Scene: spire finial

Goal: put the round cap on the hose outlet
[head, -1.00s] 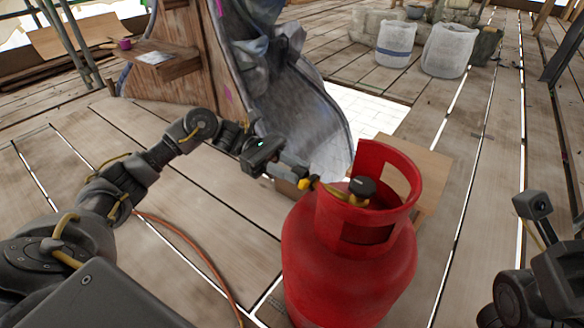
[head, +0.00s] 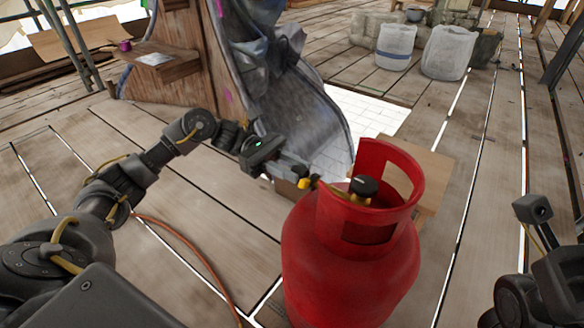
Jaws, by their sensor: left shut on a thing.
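A red gas cylinder (head: 350,265) stands upright on the planks, with a raised collar open at the sides. Inside the collar is a valve with a black knob (head: 363,186) and brass-yellow fittings. The hose outlet cannot be told apart clearly at this size. My left gripper (head: 302,180) reaches in from the left and is shut on a small yellow piece, which looks like the round cap (head: 305,184). It is just left of the collar, apart from the valve. A thin yellow strip runs from it toward the valve. My right gripper's fingers are not visible; only parts of my right arm show.
An orange hose (head: 195,258) lies on the planks left of the cylinder. Behind it are a curved grey sheet (head: 300,115), a wooden board (head: 440,165) and white tiles (head: 360,118). White sacks (head: 447,52) stand farther back. Floor to the right is clear.

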